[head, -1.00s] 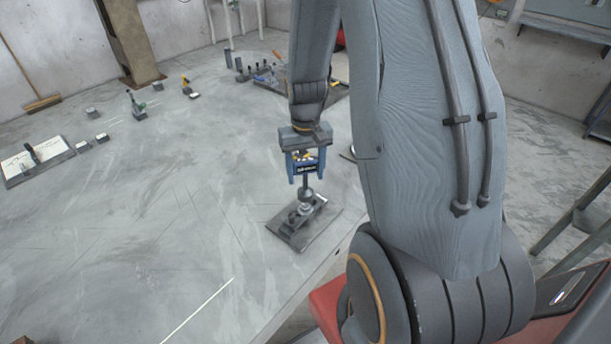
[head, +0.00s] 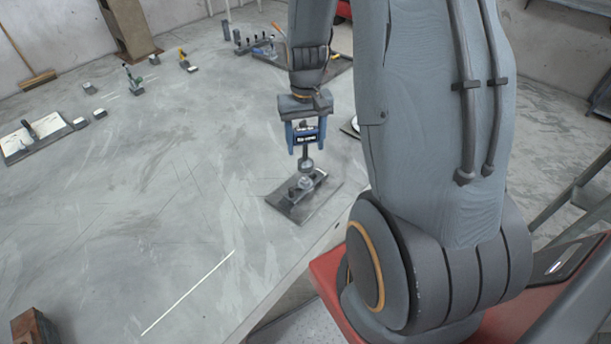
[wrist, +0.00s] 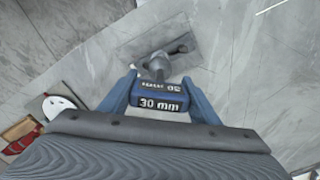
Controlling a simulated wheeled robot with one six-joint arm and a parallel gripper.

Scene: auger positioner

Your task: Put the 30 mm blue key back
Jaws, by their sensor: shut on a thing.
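My gripper (head: 306,148) is shut on the blue key (wrist: 163,99), whose block carries "30 mm" in white in the wrist view. The key hangs upright in the head view (head: 307,136), its dark shaft pointing down over a dark grey plate (head: 285,207) with a fixture on it. The shaft's lower end is at or just above a round light part (head: 305,183) of that fixture; I cannot tell whether they touch. The plate also shows in the wrist view (wrist: 135,52), below the key.
A rack with several upright dark posts (head: 262,50) stands at the back, beside my arm. A white board with a black tool (head: 35,138) lies at the far left. Small blocks and coloured tools are scattered at the back left. A brown block (head: 35,326) is at the lower left. Mid-floor is clear.

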